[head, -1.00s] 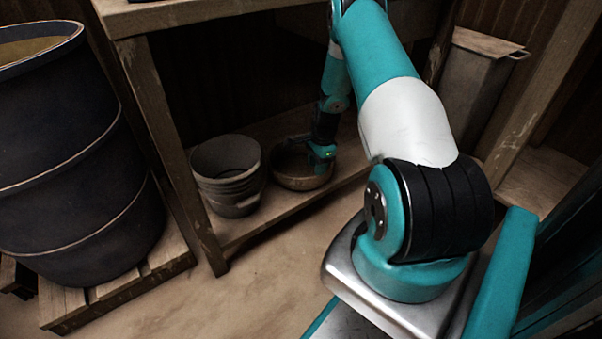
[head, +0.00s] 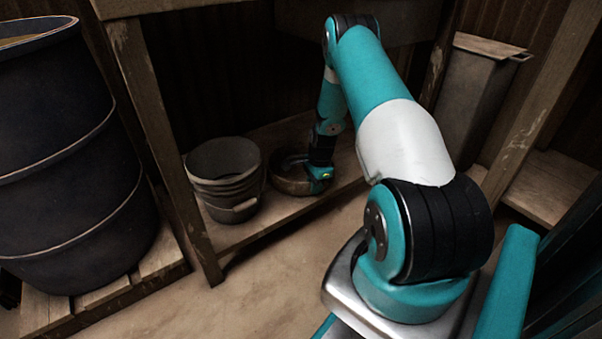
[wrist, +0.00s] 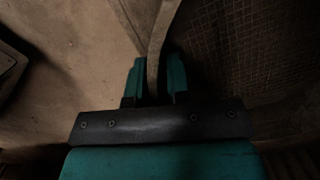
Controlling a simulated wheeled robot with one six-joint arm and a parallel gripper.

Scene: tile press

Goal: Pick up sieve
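The sieve (head: 285,186) is a round, shallow, brown-rimmed pan on the low wooden shelf, to the right of a grey bucket. My gripper (head: 319,180) reaches down to the right side of its rim. In the wrist view the sieve's mesh (wrist: 235,45) lies to the right, and its curved rim runs up between the two teal fingers of my gripper (wrist: 157,72). The fingers sit close on both sides of the rim and look shut on it. The sieve appears to rest on the shelf. Its far side is dim.
The grey bucket (head: 224,178) stands just left of the sieve. A table leg (head: 165,150) rises left of the bucket, and the tabletop (head: 150,8) overhangs the shelf (head: 240,228). A dark barrel (head: 70,170) stands on a pallet at left. A tall bin (head: 470,95) stands at right.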

